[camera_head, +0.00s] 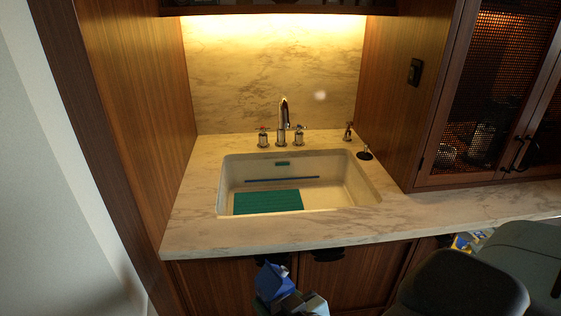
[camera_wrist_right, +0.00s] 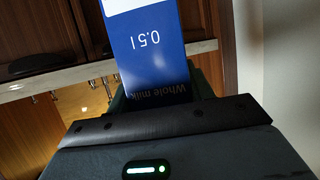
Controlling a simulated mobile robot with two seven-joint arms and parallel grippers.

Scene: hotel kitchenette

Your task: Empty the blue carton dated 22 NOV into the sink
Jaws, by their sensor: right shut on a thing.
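A blue carton (camera_head: 270,280) shows at the bottom middle of the head view, in front of the cabinet and below the counter's front edge. In the wrist view the blue carton (camera_wrist_right: 147,45) fills the upper middle, with "0.5 l" and "Whole milk" printed on it and a white band at the top. My right gripper (camera_head: 300,303) is shut on this carton. No date can be read. The white sink basin (camera_head: 345,172) is set in the marble counter, beyond the carton. My left gripper is not in view.
A teal mat (camera_head: 268,202) and a blue strip (camera_head: 283,179) lie in the basin. A faucet (camera_head: 284,115) with side handles stands behind it. A blue and yellow item (camera_head: 462,241) is partly hidden by my arm at right. Wood panels flank the sink.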

